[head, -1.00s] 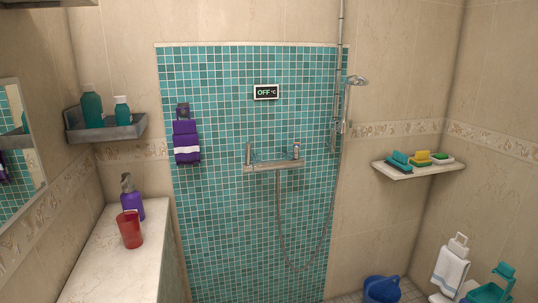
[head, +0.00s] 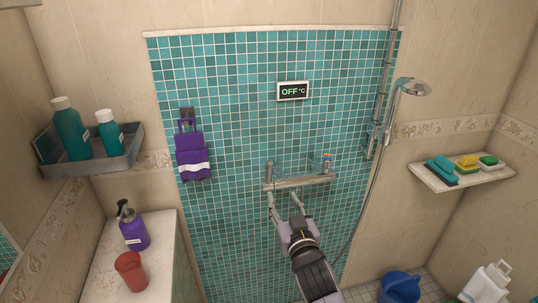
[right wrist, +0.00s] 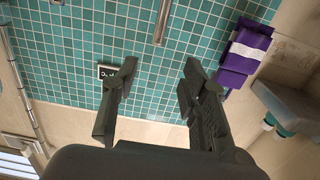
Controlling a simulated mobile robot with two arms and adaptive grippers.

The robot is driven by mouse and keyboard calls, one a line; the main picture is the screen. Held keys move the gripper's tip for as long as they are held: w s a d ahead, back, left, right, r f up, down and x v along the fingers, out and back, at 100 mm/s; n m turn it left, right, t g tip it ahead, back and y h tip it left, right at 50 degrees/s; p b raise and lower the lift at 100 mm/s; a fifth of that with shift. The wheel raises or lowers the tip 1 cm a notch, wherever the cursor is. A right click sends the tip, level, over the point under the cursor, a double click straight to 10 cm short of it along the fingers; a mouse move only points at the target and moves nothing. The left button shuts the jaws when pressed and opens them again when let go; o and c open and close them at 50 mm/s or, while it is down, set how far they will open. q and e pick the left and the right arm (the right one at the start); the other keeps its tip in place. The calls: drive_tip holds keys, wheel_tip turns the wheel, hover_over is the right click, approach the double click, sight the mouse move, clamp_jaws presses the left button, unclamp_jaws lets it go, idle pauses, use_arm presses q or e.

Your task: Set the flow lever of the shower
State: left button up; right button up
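The shower mixer bar (head: 300,183) is fixed to the teal tiled wall. A grey lever (head: 269,172) stands upright at its left end, and a small knob with blue and red (head: 328,162) is at its right end. The wall display (head: 293,91) reads OFF °C; it also shows in the right wrist view (right wrist: 107,72). My right gripper (head: 284,197) is open and empty, just below and in front of the bar's left half. My left gripper is out of view.
A purple towel (head: 193,157) hangs left of the bar. The shower head (head: 411,87) and rail are at right. A corner shelf (head: 447,184) holds sponges. A purple pump bottle (head: 135,229) and red cup (head: 131,271) stand on the left ledge.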

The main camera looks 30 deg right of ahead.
sight(270, 165)
drive_tip(key=p+x, duration=0.1)
drive_tip(key=x, duration=0.4)
drive_tip(key=p+x, duration=0.2)
drive_tip(key=x, duration=0.4)
drive_tip(key=r+p+x, duration=0.1)
drive_tip(key=x, duration=0.4)
drive_tip(key=shift+w+d, duration=0.15)
drive_tip(key=shift+w, duration=0.1)
drive_tip(key=shift+w+d, duration=0.1)
drive_tip(key=shift+w, duration=0.3)
drive_tip(key=shift+c, duration=0.4)
clamp_jaws()
